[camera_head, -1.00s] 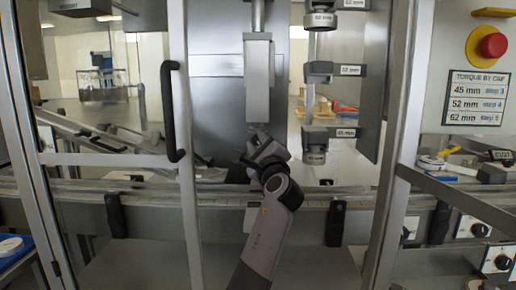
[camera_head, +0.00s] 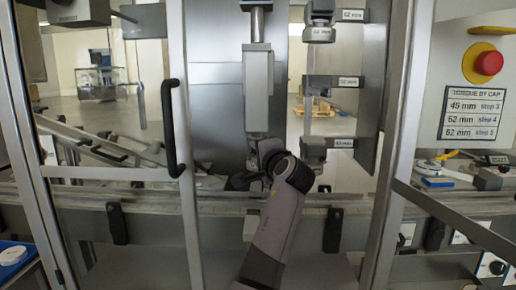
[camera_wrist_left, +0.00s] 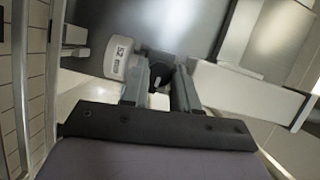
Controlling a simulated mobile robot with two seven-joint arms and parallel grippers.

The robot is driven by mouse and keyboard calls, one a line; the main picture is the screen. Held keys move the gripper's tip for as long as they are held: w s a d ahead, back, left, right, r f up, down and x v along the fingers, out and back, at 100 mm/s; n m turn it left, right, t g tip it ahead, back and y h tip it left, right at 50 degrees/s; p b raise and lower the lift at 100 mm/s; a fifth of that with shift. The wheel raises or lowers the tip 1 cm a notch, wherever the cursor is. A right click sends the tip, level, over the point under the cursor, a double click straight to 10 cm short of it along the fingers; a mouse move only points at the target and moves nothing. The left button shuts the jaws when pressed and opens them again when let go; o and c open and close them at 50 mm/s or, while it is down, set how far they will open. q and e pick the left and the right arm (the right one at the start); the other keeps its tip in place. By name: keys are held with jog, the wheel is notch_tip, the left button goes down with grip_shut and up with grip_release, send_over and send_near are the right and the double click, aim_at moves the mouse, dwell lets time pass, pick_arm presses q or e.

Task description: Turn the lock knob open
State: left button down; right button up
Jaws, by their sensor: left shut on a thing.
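My left gripper (camera_head: 258,172) reaches through the open machine front to just below the grey vertical spindle column (camera_head: 257,90). In the left wrist view its two fingers (camera_wrist_left: 160,82) are closed around a small dark knob (camera_wrist_left: 160,71), which appears to be the lock knob. In the head view the knob cannot be made out, as the gripper and wrist hide it. A pale block with a 52 label (camera_wrist_left: 118,57) sits just left of the fingers in the wrist view. My right gripper is not in view.
A rack of labelled cap heads (camera_head: 322,83) stands right of the column. A door frame with a black handle (camera_head: 171,128) is on the left. A conveyor rail (camera_head: 160,203) runs across below. A red emergency button (camera_head: 488,63) is at the upper right.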

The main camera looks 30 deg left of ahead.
pick_arm(q)
jog(key=shift+n, duration=0.5)
jog(key=c, duration=0.8)
grip_release()
jog(key=shift+c, duration=0.2)
jog(key=shift+d, duration=0.1)
jog(key=v, duration=0.7)
jog(key=shift+s, duration=0.1)
